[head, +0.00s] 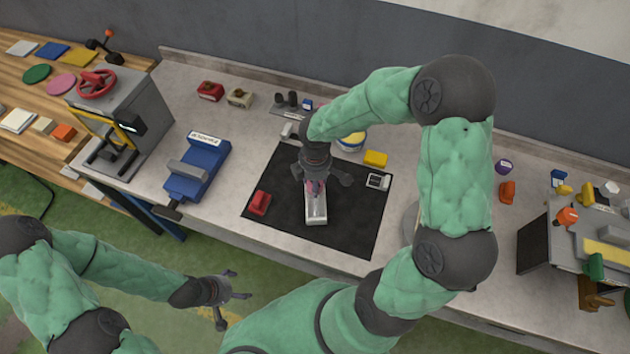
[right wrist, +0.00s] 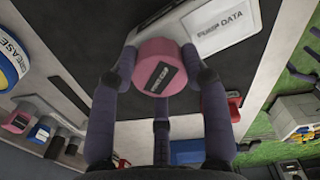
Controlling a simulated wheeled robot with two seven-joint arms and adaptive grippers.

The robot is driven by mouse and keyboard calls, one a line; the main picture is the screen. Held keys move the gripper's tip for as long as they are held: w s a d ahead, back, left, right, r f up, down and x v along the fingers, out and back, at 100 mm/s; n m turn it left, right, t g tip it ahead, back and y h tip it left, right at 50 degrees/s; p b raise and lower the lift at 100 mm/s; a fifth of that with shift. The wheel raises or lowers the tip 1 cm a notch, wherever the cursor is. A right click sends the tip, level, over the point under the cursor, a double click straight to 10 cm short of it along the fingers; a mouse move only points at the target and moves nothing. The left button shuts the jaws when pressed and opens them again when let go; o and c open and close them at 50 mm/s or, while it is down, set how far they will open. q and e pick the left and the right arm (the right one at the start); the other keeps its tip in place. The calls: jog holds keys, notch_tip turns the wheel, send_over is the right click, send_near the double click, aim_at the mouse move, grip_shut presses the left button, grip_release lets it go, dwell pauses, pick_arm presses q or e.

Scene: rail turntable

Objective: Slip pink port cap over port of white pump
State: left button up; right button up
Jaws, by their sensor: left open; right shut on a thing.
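The white pump (head: 316,211) lies on the black mat, below my right gripper (head: 316,186) in the head view. In the right wrist view the pump (right wrist: 205,20) shows its "PUMP DATA" label. My right gripper is shut on the pink port cap (right wrist: 158,67), a short round cap with a dark label on its face. My left gripper (head: 227,291) is open and empty, over the floor in front of the bench.
The black mat (head: 350,232) also bears a red part (head: 259,203) at its left and a small white-and-black item (head: 378,181) at its right. A yellow block (head: 375,158) and a grease tin (head: 350,142) stand behind. A blue vise (head: 198,168) stands left.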

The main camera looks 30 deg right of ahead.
jog(key=shift+f, duration=0.3)
jog(key=o, duration=0.9)
jog(key=shift+r, duration=0.1)
notch_tip(320, 180, up, 12)
jog(key=shift+f, duration=0.1)
